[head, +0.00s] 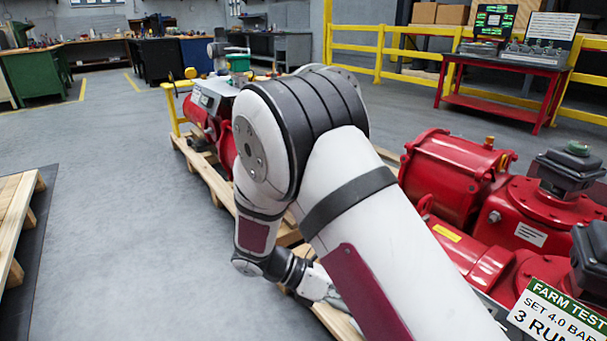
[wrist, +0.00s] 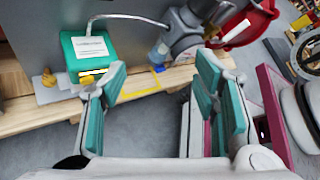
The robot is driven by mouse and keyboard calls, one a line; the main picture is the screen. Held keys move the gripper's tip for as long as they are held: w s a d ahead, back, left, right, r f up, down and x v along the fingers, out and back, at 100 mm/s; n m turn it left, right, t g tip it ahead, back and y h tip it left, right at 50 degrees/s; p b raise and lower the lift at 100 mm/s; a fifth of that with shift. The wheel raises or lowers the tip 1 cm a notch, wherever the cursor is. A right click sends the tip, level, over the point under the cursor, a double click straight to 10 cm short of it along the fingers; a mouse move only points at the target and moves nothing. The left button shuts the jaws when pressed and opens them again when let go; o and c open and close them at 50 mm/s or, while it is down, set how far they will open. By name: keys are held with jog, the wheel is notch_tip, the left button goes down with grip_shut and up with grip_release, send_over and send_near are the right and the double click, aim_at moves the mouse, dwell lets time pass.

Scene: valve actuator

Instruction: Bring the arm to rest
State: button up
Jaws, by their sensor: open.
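My arm (head: 380,230) fills the middle of the head view, with its elbow raised and its forearm bent down toward the wooden pallet. My gripper shows in the wrist view (wrist: 160,78), with its two teal-padded fingers wide apart and nothing between them. In the head view the gripper is mostly hidden behind my own arm. Beyond the fingers in the wrist view are a teal box (wrist: 90,52) with a white label and a wooden beam (wrist: 140,83). The fingers appear apart from both, though the left fingertip overlaps the box's lower right side in the picture.
Red valve actuators (head: 445,180) stand on the right, close to my arm, with a white-and-green sign (head: 560,310) in front. More red equipment (head: 205,110) sits on a pallet behind the arm. Another pallet (head: 15,215) lies at far left. The grey floor (head: 110,180) between is clear.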

jog(key=s+d+r+m+g+y, duration=0.1)
jog(key=s+d+r+m+y, duration=0.4)
jog(key=r, duration=0.4)
jog(key=s+d+r+m+g+y, duration=0.1)
jog(key=s+d+r+m+y, duration=0.15)
jog(key=s+r+m, duration=0.55)
jog(key=s+r+m+t+y, duration=0.2)
jog(key=s+m+y, duration=0.1)
jog(key=s+m, duration=0.3)
jog(key=s+r+m+t+y, duration=0.2)
jog(key=s+r+m, duration=0.15)
jog(key=s, duration=0.55)
notch_tip(320, 180, up, 39)
jog(key=t+p, duration=0.3)
jog(key=p, duration=3.6)
jog(key=shift+d+t, duration=0.35)
jog(key=shift+t, duration=0.05)
